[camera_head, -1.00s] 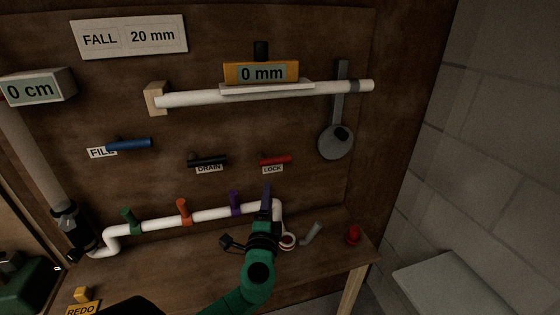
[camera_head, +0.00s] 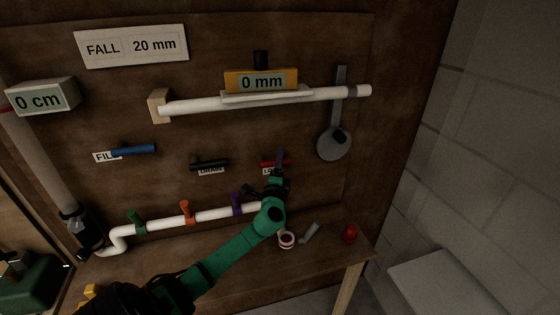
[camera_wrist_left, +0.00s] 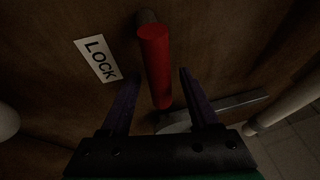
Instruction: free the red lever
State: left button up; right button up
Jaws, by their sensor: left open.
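The red lever (camera_head: 268,163) sticks out from the wooden board above the LOCK label (camera_head: 268,171), which my gripper partly covers. In the left wrist view the red lever (camera_wrist_left: 155,66) lies between the two purple fingers, with a gap on each side. The LOCK label (camera_wrist_left: 97,58) shows to its left. My left gripper (camera_head: 280,160) is open at the lever, and it also shows in the left wrist view (camera_wrist_left: 155,90). My right gripper is not in view.
A blue lever (camera_head: 133,150) and a black lever (camera_head: 209,164) are on the board to the left. A white pipe with coloured valves (camera_head: 165,222) runs below. A tape roll (camera_head: 286,240) and a red object (camera_head: 350,234) are on the bench.

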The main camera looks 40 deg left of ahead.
pick_arm(q)
jog(key=shift+c, duration=0.4)
grip_shut()
dwell(0.9)
